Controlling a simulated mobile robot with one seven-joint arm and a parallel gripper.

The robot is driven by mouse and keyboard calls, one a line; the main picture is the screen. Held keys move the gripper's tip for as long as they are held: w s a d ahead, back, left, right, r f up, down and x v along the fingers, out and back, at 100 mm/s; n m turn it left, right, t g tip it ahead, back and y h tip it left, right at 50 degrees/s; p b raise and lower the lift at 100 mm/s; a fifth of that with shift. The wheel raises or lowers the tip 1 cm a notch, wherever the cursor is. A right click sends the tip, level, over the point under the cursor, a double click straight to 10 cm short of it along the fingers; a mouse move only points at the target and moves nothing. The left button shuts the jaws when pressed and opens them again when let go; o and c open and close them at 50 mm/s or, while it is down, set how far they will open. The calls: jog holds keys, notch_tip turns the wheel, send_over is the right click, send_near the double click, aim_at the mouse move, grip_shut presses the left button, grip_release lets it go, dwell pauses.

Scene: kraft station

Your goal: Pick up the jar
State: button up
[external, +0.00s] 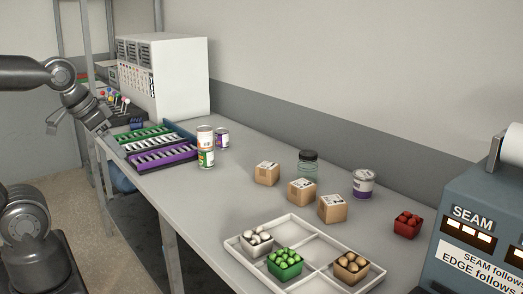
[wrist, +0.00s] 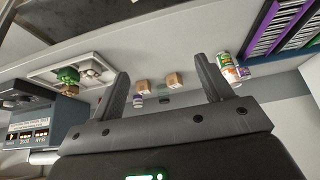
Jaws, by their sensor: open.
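The jar (external: 308,163) is clear greenish glass with a dark lid. It stands upright on the table behind the cardboard boxes in the external view, its lower part partly covered by a box. In the wrist view the jar (wrist: 164,98) is small and far off, between and beyond my fingers. My gripper (wrist: 160,72) is open, with nothing between its fingers. In the external view my arm reaches in from the left, near the table's left end, well away from the jar.
Cardboard boxes (external: 301,192) stand close in front of the jar, and a white-purple can (external: 363,184) stands to its right. Stacked cans (external: 205,146) stand left, by slotted trays (external: 163,155). A divided white tray (external: 237,246) lies in front. The table between cans and boxes is clear.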

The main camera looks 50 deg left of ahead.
dwell(0.5)
jog(key=shift+o, duration=0.9)
jog(key=w+d+r, duration=0.1)
jog(key=w+r, duration=0.2)
jog(key=w, duration=0.4)
jog(key=w+r, duration=0.2)
jog(key=w, duration=0.5)
jog(key=m+h, duration=0.1)
jog(key=m, duration=0.1)
send_over(308, 153)
jog(key=s+a, duration=0.1)
jog(key=s, duration=0.4)
notch_tip(308, 153, down, 12)
jog(key=shift+t, duration=0.4)
jog(key=shift+x, duration=5.5)
jog(key=shift+w+d+r, duration=0.1)
jog(key=shift+w+d, duration=0.05)
jog(key=shift+d, duration=0.05)
jog(key=shift+c, duration=0.6)
